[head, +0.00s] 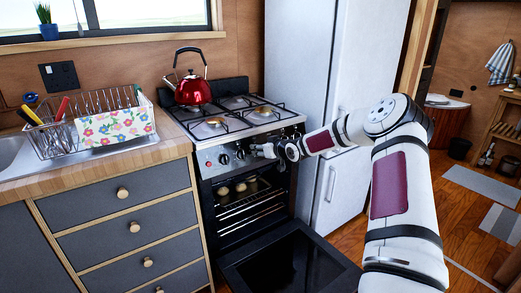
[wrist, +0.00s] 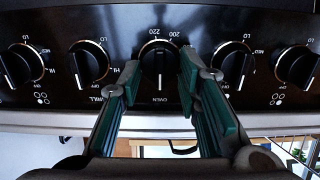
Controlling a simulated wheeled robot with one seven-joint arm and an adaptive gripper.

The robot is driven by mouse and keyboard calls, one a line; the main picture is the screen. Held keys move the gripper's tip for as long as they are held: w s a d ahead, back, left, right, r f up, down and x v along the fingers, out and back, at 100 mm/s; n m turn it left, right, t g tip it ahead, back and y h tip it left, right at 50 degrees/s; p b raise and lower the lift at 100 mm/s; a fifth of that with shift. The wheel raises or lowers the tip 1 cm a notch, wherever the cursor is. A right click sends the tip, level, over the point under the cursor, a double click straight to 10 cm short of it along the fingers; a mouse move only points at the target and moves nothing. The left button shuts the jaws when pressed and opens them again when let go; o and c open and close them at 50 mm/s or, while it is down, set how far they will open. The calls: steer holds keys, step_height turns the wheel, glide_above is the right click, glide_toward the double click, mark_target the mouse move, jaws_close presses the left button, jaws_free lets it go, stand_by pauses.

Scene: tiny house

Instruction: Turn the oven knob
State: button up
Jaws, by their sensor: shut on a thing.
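The oven knob (wrist: 159,63) is the black middle knob on the control panel, with "OVEN" printed below it and temperature numbers around its top in the wrist view. Its grip bar stands about upright. My gripper (wrist: 158,82) has one green-padded finger on each side of this knob and is shut on it. In the head view my gripper (head: 264,151) reaches from the right to the panel front, and the oven knob cannot be told apart there. The oven (head: 209,162) stands between the drawers and the fridge.
The oven door (head: 290,265) hangs open below my arm, with round items (head: 240,187) on a rack inside. Other burner knobs (wrist: 89,64) flank the oven knob closely. A red kettle (head: 194,91) stands on the hob. The white fridge (head: 345,65) is close on the right.

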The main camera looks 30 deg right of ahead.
steer(key=n+b, duration=0.4)
steer(key=n, duration=0.1)
steer(key=n+b, duration=0.5)
steer(key=a+n+b, duration=0.1)
steer(key=n+b, duration=0.4)
steer(key=n, duration=0.1)
steer(key=shift+s+f+t+h, duration=0.1)
steer(key=shift+f+t+h, duration=0.2)
steer(key=shift+f+h, duration=0.1)
steer(key=shift+d, duration=0.1)
stand_by(0.5)
steer(key=o, duration=1.1)
